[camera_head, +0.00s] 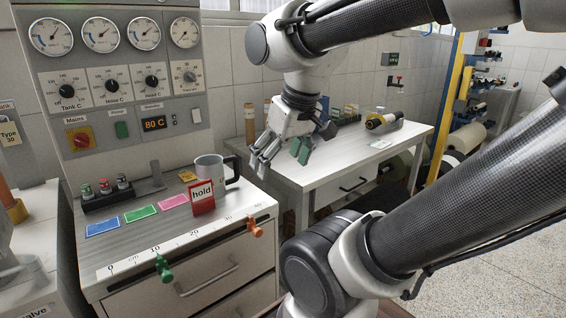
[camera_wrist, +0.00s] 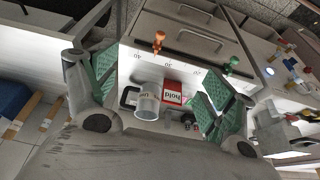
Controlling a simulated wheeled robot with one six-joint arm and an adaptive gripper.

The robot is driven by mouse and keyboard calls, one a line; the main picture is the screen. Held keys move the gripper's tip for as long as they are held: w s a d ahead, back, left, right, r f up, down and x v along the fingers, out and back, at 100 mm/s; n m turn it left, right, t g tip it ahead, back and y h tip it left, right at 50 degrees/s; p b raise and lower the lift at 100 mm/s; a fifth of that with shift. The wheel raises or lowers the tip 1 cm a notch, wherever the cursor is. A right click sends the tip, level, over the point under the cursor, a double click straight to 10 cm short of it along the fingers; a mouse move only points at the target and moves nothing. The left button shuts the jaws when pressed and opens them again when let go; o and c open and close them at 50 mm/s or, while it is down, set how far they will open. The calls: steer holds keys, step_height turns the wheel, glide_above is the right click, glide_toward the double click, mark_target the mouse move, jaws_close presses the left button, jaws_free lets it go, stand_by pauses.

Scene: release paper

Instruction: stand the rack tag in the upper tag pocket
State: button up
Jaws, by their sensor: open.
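A red and white tag marked "hold" (camera_head: 202,197) stands upright on the grey bench top, just in front of a grey mug (camera_head: 210,170). In the wrist view the same tag (camera_wrist: 173,93) appears upside down beside the mug (camera_wrist: 148,100). I cannot tell for sure that it is the rack tag, and I cannot make out the upper tag pocket. My gripper (camera_head: 281,158) is open and empty, raised to the right of the tag and mug. In the wrist view its green-padded fingers (camera_wrist: 160,82) are spread wide, with tag and mug seen between them.
Blue (camera_head: 103,228), green (camera_head: 141,213) and pink (camera_head: 173,201) cards lie left of the tag. A small bottle rack (camera_head: 107,196) stands behind them. Green (camera_head: 163,268) and orange (camera_head: 255,227) clamps sit on the front scale. A white table (camera_head: 300,173) stands behind right.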

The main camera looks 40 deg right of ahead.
steer(key=s, duration=0.1)
steer(key=g, duration=0.3)
glide_toward(202, 198)
steer(key=f, duration=0.2)
steer(key=w+f, duration=0.1)
steer(key=f, duration=0.3)
steer(key=shift+w+f, duration=0.2)
steer(key=shift+w, duration=0.05)
steer(key=shift+d, duration=0.1)
steer(key=c, duration=1.1)
steer(key=shift+r, duration=0.1)
